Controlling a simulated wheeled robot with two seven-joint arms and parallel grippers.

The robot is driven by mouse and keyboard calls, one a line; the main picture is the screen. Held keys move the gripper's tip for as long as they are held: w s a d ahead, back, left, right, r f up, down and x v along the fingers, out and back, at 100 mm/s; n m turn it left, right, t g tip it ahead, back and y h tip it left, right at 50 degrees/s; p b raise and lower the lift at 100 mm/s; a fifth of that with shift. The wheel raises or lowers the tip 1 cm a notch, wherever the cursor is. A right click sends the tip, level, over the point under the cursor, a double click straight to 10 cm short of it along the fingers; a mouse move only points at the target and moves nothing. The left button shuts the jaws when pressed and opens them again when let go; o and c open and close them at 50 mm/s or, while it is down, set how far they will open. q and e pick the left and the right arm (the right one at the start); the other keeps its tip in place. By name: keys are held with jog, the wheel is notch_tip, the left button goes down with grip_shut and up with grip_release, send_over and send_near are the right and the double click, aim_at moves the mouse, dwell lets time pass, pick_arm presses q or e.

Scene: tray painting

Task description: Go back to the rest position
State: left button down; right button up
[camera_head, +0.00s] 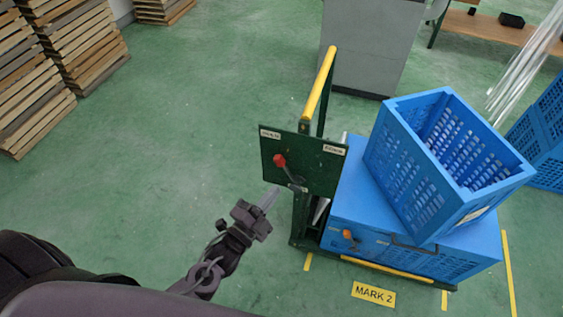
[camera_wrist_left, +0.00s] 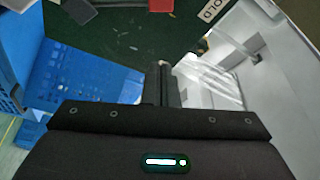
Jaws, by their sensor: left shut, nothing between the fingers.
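My left gripper (camera_head: 268,199) is in the lower middle of the head view, its fingers pointing up and right toward the green cart panel. The fingers are shut together with nothing between them. In the left wrist view the closed fingers (camera_wrist_left: 162,82) show at the centre. My right gripper is not in view.
A blue crate (camera_head: 410,180) sits tilted on a larger blue box (camera_head: 350,205) on the cart, which has a yellow handle (camera_head: 319,85). A "MARK 2" floor label (camera_head: 374,294) lies in front. Wooden pallets (camera_head: 80,45) stand upper left. Green floor left of the cart is clear.

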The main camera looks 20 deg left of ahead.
pick_arm(q)
jog(key=s+a+f+n+g+y+p, duration=0.1)
jog(key=s+a+f+n+g+y, duration=0.2)
jog(key=f, duration=0.9)
jog(key=s+a+f+n+g+y+p, duration=0.1)
jog(key=s+a+f+n+g, duration=0.3)
jog(key=f, duration=0.8)
jog(key=s+f+n+g+y, duration=0.1)
jog(key=s+f+n+g, duration=0.2)
jog(key=s, duration=1)
jog(key=s+f+n+g+y+p, duration=0.1)
jog(key=s+f+n+g, duration=0.3)
jog(key=s+f+g, duration=0.3)
jog(key=s+f, duration=0.5)
jog(key=s, duration=0.2)
jog(key=shift+a+f+g, duration=0.15)
jog(key=shift+f+g, duration=0.15)
jog(key=shift+f, duration=0.05)
